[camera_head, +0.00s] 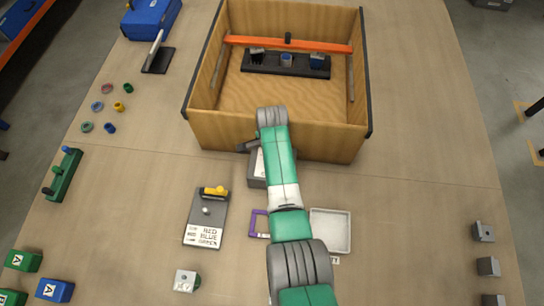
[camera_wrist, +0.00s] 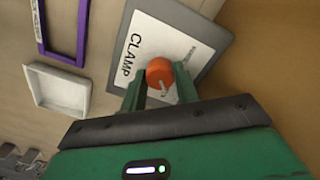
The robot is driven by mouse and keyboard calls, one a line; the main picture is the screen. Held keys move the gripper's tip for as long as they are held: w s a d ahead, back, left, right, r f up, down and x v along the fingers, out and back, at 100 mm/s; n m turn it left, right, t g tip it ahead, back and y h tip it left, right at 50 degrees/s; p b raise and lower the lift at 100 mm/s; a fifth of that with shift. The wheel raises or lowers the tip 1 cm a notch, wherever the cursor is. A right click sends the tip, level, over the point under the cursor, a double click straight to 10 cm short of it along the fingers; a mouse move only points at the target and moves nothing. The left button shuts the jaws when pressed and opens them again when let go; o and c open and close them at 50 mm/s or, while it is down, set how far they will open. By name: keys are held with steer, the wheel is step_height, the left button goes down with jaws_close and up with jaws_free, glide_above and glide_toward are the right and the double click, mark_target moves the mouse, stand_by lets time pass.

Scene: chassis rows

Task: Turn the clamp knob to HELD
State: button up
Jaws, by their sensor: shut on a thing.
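The clamp knob (camera_wrist: 160,70) is a round orange knob on a grey box with a white label plate (camera_wrist: 150,42) that reads CLAMP. My gripper (camera_wrist: 158,82) has its two green fingers on either side of the knob and is shut on it. A pale pointer mark shows on the knob's side facing my gripper. Smaller print on the plate is too small and partly covered to read, so I cannot tell the knob's setting. In the head view the grey clamp box (camera_head: 257,172) stands against the wooden crate's front, and my arm hides the knob.
The wooden crate (camera_head: 225,130) with an orange bar (camera_head: 315,45) across it stands right behind the clamp box. A purple frame (camera_head: 254,224) and a white tray (camera_head: 330,231) lie in front. A dark label board (camera_head: 207,216) is at left. The table's right side is mostly clear.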

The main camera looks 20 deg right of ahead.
stand_by(0.3)
steer(key=o, duration=1)
step_height(320, 180, up, 8)
steer(key=shift+p, duration=1.15)
